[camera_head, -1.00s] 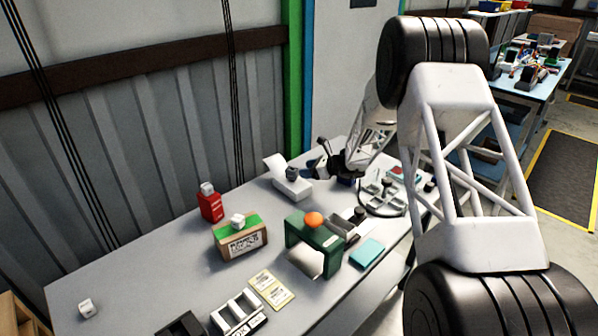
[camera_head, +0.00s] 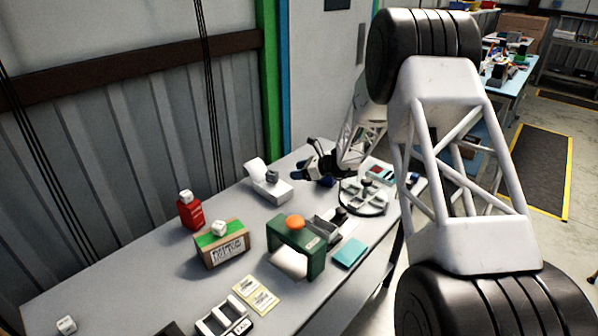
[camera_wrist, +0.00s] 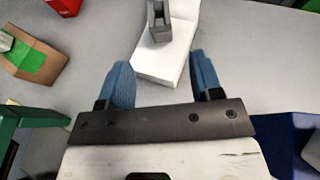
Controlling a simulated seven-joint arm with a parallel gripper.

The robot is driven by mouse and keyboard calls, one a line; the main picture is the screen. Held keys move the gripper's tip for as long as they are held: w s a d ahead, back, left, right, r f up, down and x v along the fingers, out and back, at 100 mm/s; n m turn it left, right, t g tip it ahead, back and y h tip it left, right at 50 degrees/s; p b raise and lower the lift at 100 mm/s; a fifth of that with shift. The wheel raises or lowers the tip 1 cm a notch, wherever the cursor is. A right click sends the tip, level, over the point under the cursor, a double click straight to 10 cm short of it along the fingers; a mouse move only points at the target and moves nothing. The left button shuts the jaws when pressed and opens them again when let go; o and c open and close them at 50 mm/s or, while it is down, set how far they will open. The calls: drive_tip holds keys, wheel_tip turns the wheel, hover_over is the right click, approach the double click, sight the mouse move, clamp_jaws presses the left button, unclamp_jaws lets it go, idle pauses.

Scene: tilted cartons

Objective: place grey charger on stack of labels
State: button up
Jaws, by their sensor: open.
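The grey charger (camera_head: 272,177) stands on the white stack of labels (camera_head: 268,191), whose back end rises in a raised flap. In the wrist view the grey charger (camera_wrist: 158,22) rests on the white stack (camera_wrist: 165,63), near the top edge of the picture. My gripper (camera_head: 306,170) is to the right of the stack, apart from the charger. In the wrist view my gripper (camera_wrist: 161,68) is open, with its blue fingers on either side of the stack's near end in the picture. Nothing is between the fingertips; the charger's top is cut off there.
A green stand (camera_head: 297,246) with an orange ball is in front of the stack. A cardboard box (camera_head: 222,247) with a white cube on top and a red bottle (camera_head: 190,211) stand to the left. A round grey fixture (camera_head: 363,197) lies right of my gripper. The front left table is mostly clear.

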drive_tip(key=s+d+r+n+g+h, duration=0.15)
drive_tip(key=s+r+n, duration=0.25)
drive_tip(key=s+r, duration=0.45)
drive_tip(key=s+r+n+g+h, duration=0.15)
drive_tip(key=s+r+n, duration=0.35)
drive_tip(key=s, duration=0.6)
drive_tip(key=s+d+r+n+g+h, duration=0.1)
drive_tip(key=s+r+n+h, duration=0.15)
drive_tip(key=s+r, duration=0.65)
drive_tip(key=s+d+n+h, duration=0.2)
drive_tip(key=s+d+n, duration=0.1)
drive_tip(key=s, duration=0.8)
drive_tip(key=s+d+r+n+h, duration=0.1)
drive_tip(key=s+d+n+h, duration=0.2)
drive_tip(key=s, duration=0.8)
drive_tip(key=s+d+n+t+h, duration=0.1)
drive_tip(key=s+d+n, duration=0.3)
drive_tip(key=s, duration=0.7)
drive_tip(key=shift+s+r+n+h, duration=0.15)
drive_tip(key=shift+r+n+h, duration=0.15)
drive_tip(key=shift+n+h, duration=0.25)
drive_tip(key=shift+d, duration=0.1)
